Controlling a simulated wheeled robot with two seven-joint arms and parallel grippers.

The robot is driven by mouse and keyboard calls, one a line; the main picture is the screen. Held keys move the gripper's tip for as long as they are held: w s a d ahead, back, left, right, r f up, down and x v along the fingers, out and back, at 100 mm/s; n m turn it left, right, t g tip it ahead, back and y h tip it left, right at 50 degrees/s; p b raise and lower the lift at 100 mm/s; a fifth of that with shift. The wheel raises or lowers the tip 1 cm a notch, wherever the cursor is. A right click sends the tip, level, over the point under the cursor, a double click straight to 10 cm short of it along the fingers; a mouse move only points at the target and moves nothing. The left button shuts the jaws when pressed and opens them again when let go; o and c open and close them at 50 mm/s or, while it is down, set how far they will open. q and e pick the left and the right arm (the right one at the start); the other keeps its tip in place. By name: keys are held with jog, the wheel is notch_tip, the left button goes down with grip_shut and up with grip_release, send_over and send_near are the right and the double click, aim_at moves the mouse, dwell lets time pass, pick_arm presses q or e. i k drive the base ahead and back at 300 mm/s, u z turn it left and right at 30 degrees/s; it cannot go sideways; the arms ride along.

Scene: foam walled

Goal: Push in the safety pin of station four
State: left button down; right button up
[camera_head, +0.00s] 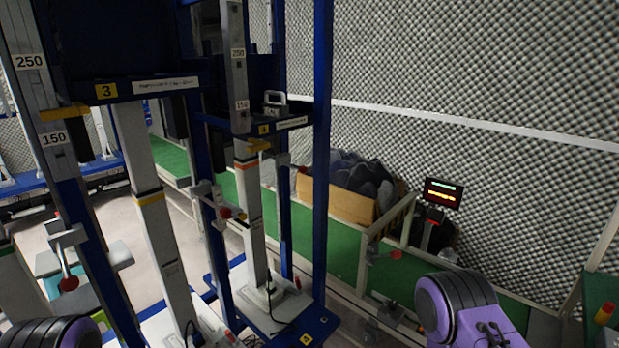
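Station four (320,150) is a tall blue frame with a dark crossbeam that bears a yellow "4" tag, and another "4" tag is on its blue foot. A grey lever-like fitting with a red knob (226,212) is on its front left post, and a smaller red part (304,170) is at its right side. I cannot tell which of these is the safety pin or how far in it is. Both my grippers are out of view; only a purple and grey part of my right arm and a dark part of my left arm show at the bottom.
Station three (80,200), with a "3" tag, stands close on the left, with a red knob (69,283) low on it. A wooden box (335,201) of dark foam and a lit display (443,193) stand behind on the right. Grey foam covers the wall.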

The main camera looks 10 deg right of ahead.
aim_at(303, 169)
jog(key=z, duration=1.25)
jog(key=i, duration=1.15)
jog(key=u, duration=1.6)
